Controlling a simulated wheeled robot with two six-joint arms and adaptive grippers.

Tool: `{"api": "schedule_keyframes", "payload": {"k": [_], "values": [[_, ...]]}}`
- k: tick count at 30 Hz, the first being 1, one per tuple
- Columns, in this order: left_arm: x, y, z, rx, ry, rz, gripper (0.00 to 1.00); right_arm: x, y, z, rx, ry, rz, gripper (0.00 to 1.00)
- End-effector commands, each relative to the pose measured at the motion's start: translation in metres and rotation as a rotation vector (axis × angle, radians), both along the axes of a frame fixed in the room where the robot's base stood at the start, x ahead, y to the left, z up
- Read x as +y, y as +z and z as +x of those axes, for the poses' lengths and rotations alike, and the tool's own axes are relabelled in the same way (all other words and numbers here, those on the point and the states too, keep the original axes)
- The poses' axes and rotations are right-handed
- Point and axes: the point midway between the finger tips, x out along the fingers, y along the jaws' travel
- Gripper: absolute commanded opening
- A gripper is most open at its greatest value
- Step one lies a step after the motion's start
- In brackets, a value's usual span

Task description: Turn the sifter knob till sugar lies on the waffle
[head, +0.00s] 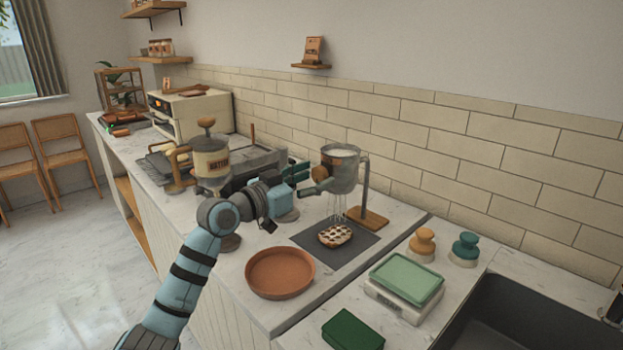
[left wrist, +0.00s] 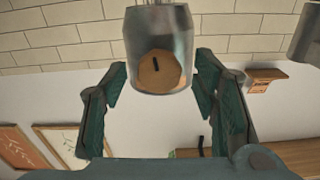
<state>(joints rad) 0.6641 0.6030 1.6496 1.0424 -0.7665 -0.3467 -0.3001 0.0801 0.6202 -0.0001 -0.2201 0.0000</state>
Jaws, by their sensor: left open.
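The metal sifter (head: 341,172) is held on a stand with a wooden base (head: 367,218). In the left wrist view its round wooden knob (left wrist: 158,72) shows a dark, nearly upright mark. My left gripper (head: 312,180) is open at the sifter's left side. In the wrist view its fingers (left wrist: 160,88) stand on both sides of the knob, with gaps. The waffle (head: 334,235) lies on a dark mat (head: 360,244) below the sifter. Thin pale streaks show between sifter and waffle. I cannot tell whether sugar lies on the waffle. My right gripper is not in view.
An orange-brown round dish (head: 280,272) stands left of the mat. A scale with a green tray (head: 407,277), a green block (head: 352,330) and two knobbed tampers (head: 423,243) are to the right. A labelled dispenser (head: 210,160) stands behind my left arm. The sink is at bottom right.

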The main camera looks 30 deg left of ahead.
Motion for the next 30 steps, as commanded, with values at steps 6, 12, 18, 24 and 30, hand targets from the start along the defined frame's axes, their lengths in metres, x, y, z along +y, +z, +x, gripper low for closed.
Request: {"api": "schedule_keyframes", "payload": {"k": [6, 12, 18, 24, 30], "values": [[0.005, -0.001, -0.012, 0.002, 0.002, 0.004, 0.54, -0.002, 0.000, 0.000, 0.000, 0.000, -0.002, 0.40], [0.019, -0.002, -0.053, 0.004, 0.001, 0.010, 0.54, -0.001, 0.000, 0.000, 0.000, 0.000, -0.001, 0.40], [0.024, -0.001, -0.070, 0.001, -0.002, 0.001, 0.54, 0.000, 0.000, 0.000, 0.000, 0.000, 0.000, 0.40], [0.024, 0.000, -0.070, 0.000, -0.001, -0.001, 0.54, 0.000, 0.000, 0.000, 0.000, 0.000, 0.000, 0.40], [0.024, -0.001, -0.070, 0.000, -0.001, -0.001, 0.54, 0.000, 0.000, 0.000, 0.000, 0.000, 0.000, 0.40]]}}
